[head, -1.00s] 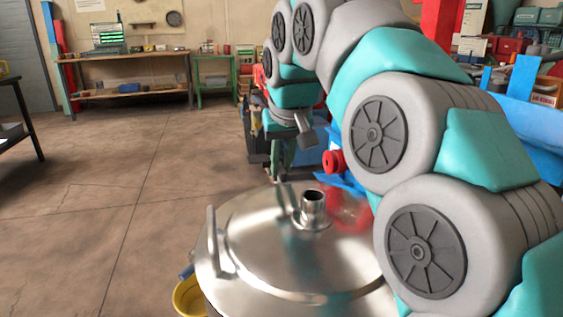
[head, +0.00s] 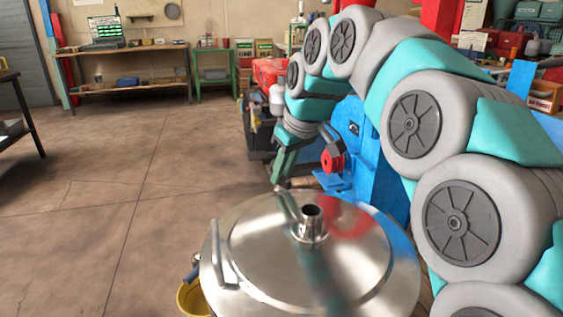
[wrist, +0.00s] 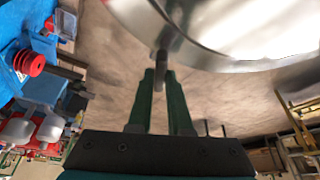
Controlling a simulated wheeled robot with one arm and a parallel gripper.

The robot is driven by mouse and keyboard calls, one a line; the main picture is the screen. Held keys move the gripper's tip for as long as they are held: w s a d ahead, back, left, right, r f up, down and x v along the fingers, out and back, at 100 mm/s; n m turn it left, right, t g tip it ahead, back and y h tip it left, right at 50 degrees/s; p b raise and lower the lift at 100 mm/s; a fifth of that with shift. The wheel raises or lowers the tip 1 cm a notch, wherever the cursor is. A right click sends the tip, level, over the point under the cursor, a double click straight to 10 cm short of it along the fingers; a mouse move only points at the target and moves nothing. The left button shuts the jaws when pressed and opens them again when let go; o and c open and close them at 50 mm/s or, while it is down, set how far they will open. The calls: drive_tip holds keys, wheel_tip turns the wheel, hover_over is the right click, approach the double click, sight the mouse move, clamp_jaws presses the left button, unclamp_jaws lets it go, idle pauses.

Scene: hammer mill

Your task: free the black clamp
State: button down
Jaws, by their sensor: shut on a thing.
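My gripper (head: 279,183) has green fingers and points down just beyond the far edge of the steel lid (head: 260,290) in the head view. In the wrist view, my gripper (wrist: 161,72) is shut on a small dark grey bar, which seems to be part of the black clamp (wrist: 160,58). The bar lies between the fingertips, right by the lid's shiny rim (wrist: 205,58). The rest of the clamp is hidden, and I cannot tell whether it still touches the rim.
The lid has a short spout (head: 311,222) and a side handle (head: 222,255). A yellow container (head: 192,300) is low at left. A blue machine (head: 358,140) with a red knob (head: 332,161) stands behind the lid.

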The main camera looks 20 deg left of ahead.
drive_tip(key=n+g, duration=0.1)
drive_tip(key=n, duration=0.1)
drive_tip(key=n+p, duration=0.1)
drive_tip(key=n, duration=0.1)
drive_tip(key=shift+w+n+g, duration=0.2)
drive_tip(key=shift+n+g, duration=0.1)
drive_tip(key=shift+g, duration=0.1)
drive_tip(key=n+g, duration=0.1)
drive_tip(key=n, duration=0.1)
drive_tip(key=shift+w+n, duration=0.1)
drive_tip(key=shift+n, duration=0.3)
drive_tip(key=n+p, duration=0.1)
drive_tip(key=n, duration=0.1)
drive_tip(key=n+g+p, duration=0.1)
drive_tip(key=n+p, duration=0.1)
drive_tip(key=shift+r+g+h, duration=0.2)
drive_tip(key=shift+g+h, duration=0.1)
drive_tip(key=shift+n+p, duration=0.6)
drive_tip(key=shift+p, duration=0.05)
drive_tip(key=shift+a+f, duration=0.1)
drive_tip(key=shift+f, duration=0.05)
drive_tip(key=c, duration=0.8)
unclamp_jaws()
drive_tip(key=shift+c, duration=0.2)
